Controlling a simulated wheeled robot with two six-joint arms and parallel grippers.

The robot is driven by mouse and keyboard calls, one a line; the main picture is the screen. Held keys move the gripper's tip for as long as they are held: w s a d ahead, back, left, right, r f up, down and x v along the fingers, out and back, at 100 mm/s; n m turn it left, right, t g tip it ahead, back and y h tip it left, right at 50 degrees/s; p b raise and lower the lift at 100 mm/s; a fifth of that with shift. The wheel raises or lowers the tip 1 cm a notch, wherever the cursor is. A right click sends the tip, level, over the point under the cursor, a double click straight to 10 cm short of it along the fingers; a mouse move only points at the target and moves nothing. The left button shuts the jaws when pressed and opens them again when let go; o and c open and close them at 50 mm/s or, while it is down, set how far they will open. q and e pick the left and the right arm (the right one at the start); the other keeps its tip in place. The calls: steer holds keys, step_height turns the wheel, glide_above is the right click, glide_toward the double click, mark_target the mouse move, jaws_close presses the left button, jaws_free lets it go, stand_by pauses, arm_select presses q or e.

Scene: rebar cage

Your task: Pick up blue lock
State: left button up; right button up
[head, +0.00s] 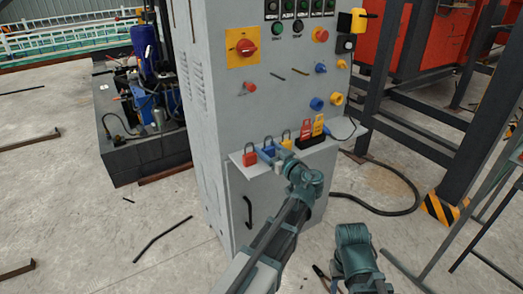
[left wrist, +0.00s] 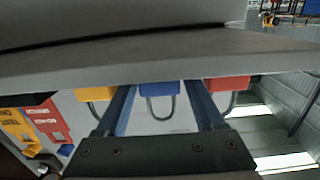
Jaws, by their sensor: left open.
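The blue lock (left wrist: 160,89) is in the left wrist view, its body against the shelf and its shackle loop showing between my fingers. My left gripper (head: 271,154) is open at the front of the cabinet's shelf, with one finger on each side of the blue lock and visible gaps to it. In the head view the fingers partly cover the lock. A red lock (head: 250,154) stands to its left and a yellow lock (head: 286,140) to its right. My right arm shows at the bottom of the head view, but its gripper cannot be made out.
The locks stand on a narrow shelf (head: 237,159) on the grey control cabinet (head: 235,103). Red and yellow tags (head: 306,129) sit in a black holder to the right. A black cable lies on the floor at right. A dark steel frame stands farther right.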

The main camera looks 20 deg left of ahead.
arm_select(q)
steer(key=shift+s+d, duration=0.1)
steer(key=shift+d, duration=0.05)
steer(key=shift+c, duration=0.4)
jaws_close()
arm_select(e)
steer(key=shift+d, duration=0.15)
arm_select(q)
steer(key=shift+r, duration=0.1)
arm_select(e)
steer(key=shift+r, duration=0.1)
